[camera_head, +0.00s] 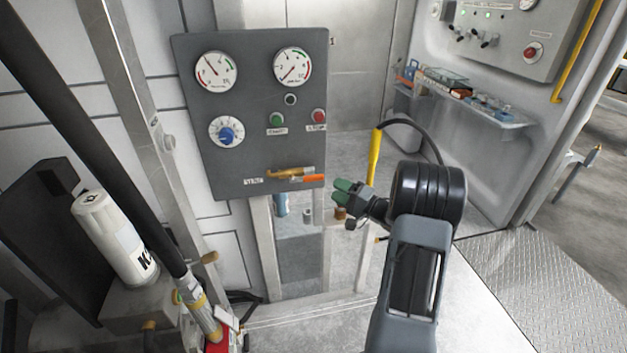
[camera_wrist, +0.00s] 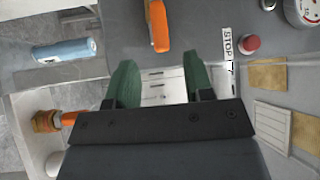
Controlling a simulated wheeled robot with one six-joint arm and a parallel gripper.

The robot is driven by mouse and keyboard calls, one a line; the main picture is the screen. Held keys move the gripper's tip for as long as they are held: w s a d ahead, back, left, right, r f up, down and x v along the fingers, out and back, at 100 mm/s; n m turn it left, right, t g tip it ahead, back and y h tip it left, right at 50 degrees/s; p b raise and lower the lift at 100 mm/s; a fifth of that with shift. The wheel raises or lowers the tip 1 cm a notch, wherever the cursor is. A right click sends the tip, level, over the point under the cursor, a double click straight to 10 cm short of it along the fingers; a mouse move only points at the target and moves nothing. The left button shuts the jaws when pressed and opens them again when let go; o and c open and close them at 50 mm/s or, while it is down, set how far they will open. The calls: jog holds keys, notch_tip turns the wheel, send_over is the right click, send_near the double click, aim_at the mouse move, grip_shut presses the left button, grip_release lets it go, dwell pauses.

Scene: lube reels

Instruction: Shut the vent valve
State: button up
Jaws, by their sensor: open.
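The vent valve (camera_head: 292,172) is a brass fitting low on the dark grey panel, beside a small white label. Its orange lever (camera_head: 309,178) points right, roughly in line with the brass body, near the panel's lower right edge. My gripper (camera_head: 344,191) has green fingers and is open and empty, to the right of and slightly below the lever in the head view. In the wrist view the orange lever (camera_wrist: 157,25) lies beyond the fingertips, near the middle of the gap between the fingers (camera_wrist: 158,68), and apart from them. The brass body is not clear there.
The panel (camera_head: 250,110) carries gauges, a blue knob (camera_head: 227,135), a green button (camera_head: 277,119) and a red stop button (camera_head: 319,116). A yellow post (camera_head: 375,157) with a black hose stands behind my gripper. A blue cylinder (camera_wrist: 64,51) is at left in the wrist view.

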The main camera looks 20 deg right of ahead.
aim_at(314, 178)
jog(key=x, duration=0.9)
grip_shut()
dwell(0.4)
jog(key=shift+a, duration=0.1)
